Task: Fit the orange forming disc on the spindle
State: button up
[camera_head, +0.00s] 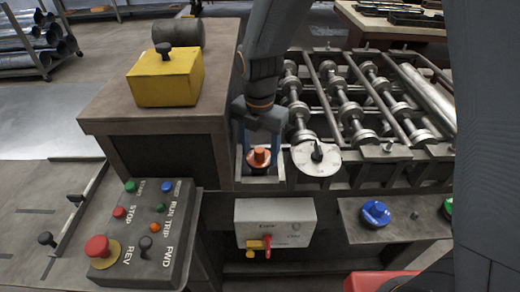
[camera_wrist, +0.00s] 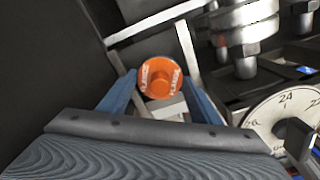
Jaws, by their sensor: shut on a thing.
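The orange forming disc (camera_head: 259,158) has a raised round knob in its middle. It also shows in the wrist view (camera_wrist: 160,78), with light markings on its face. My gripper (camera_head: 258,150) points down and is shut on the disc, its blue fingers (camera_wrist: 161,95) on either side. The disc is over a small metal-framed recess (camera_head: 240,168) at the left end of the roller machine. I cannot tell which part is the spindle; anything under the disc is hidden by it. I cannot tell whether the disc touches the frame.
A white dial (camera_head: 318,158) with a black pointer stands just right of the disc. Rows of metal rollers (camera_head: 345,112) lie behind it. A wooden cabinet (camera_head: 205,105) bearing a yellow block (camera_head: 165,78) is close on the left. A button panel (camera_head: 145,235) stands at front left.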

jog(key=shift+f, duration=0.15)
dwell(0.5)
jog(key=shift+f, duration=0.35)
jog(key=shift+f, duration=0.1)
jog(key=o, duration=1.5)
jog(key=c, duration=0.3)
jog(key=shift+o, duration=0.5)
